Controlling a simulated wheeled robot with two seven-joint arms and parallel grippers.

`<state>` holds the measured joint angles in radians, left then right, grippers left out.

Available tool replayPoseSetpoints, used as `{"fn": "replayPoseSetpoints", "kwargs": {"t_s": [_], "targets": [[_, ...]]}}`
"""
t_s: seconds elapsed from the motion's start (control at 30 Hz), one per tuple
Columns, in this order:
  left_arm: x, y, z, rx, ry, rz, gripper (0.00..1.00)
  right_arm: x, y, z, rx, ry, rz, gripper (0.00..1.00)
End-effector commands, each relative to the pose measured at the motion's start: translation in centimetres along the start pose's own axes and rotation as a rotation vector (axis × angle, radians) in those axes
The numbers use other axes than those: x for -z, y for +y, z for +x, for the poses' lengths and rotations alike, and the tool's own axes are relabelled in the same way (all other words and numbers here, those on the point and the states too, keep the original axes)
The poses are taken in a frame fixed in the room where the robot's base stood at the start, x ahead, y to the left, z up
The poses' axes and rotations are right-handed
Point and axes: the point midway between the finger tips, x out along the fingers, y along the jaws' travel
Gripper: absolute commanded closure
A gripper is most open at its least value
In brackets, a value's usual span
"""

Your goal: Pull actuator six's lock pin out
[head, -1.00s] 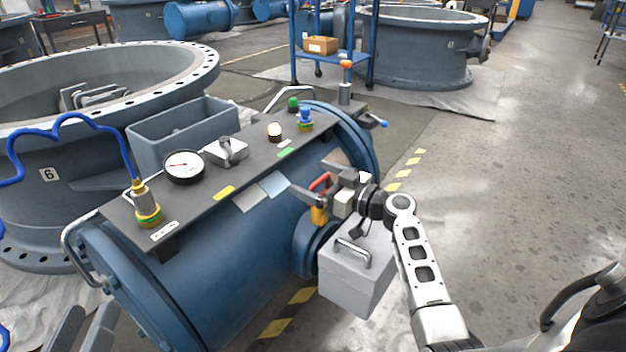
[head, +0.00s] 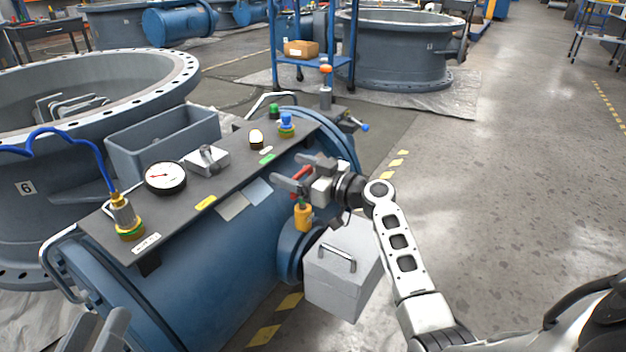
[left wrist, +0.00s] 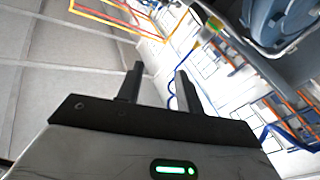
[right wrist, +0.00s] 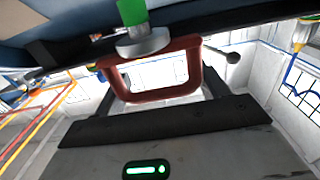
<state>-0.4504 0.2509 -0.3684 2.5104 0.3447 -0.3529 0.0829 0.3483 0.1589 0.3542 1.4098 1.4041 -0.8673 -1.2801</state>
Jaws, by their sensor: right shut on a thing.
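The lock pin's red loop handle (head: 301,180) is above a yellow fitting (head: 303,217) on the side of the blue actuator body (head: 215,285). My right gripper (head: 293,173) is shut on the red handle. A thin gap with a stem shows between handle and fitting; I cannot tell whether the pin's end is clear of it. In the right wrist view the red handle (right wrist: 155,92) lies across the fingers, with a grey collar and green part against it. My left gripper (head: 105,318) is at the lower left, open and empty, also in the left wrist view (left wrist: 158,80).
A grey box (head: 345,280) with a handle sits just below my right gripper. A large flanged ring (head: 70,110) labelled 6 stands left. Floor to the right is open.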

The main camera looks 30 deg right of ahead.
Motion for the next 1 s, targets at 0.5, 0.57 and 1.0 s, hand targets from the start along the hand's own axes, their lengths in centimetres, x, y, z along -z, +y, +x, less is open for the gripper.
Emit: {"fn": "replayPoseSetpoints", "kwargs": {"t_s": [0.5,0.57,1.0], "targets": [[-0.3,-0.2,-0.2,0.017,-0.010,-0.028,0.64,0.6,-0.3,0.5,0.007,0.003,-0.003,0.06],[-0.3,-0.2,-0.2,0.017,-0.010,-0.027,0.64,0.5,-0.3,0.5,0.007,0.002,-0.003,0.06],[-0.8,0.1,-0.4,0.017,-0.068,-0.076,0.64,0.4,-0.2,-4.2,0.005,-0.005,-0.003,0.06]]}}
